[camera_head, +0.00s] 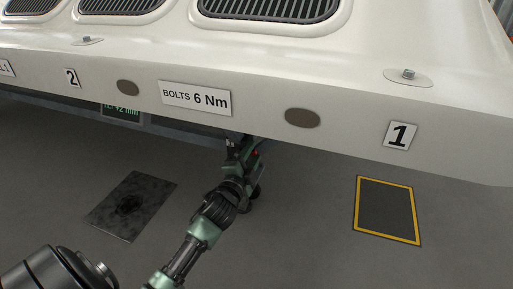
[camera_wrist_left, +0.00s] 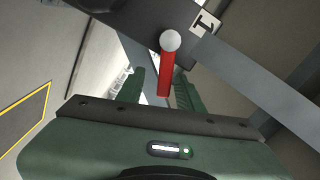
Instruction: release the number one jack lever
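The number one jack lever (camera_wrist_left: 166,76) shows in the left wrist view as a red bar with a pale round knob at its upper end. A tag reading 1 (camera_wrist_left: 205,23) sits beside the knob on a dark bracket. My left gripper (camera_wrist_left: 159,88) is open, with one green finger on each side of the red bar; I cannot tell whether either finger touches it. In the head view my left gripper (camera_head: 243,150) is under the lower edge of the white duct (camera_head: 290,85), with a small red spot beside it. The right gripper is not in view.
The duct's front face carries plates reading 1 (camera_head: 400,135), 2 (camera_head: 72,78) and BOLTS 6 Nm (camera_head: 196,97). A yellow-bordered floor mark (camera_head: 387,208) lies at right and a dark stained floor plate (camera_head: 131,205) at left. A grey bar (camera_wrist_left: 265,85) crosses the wrist view's right side.

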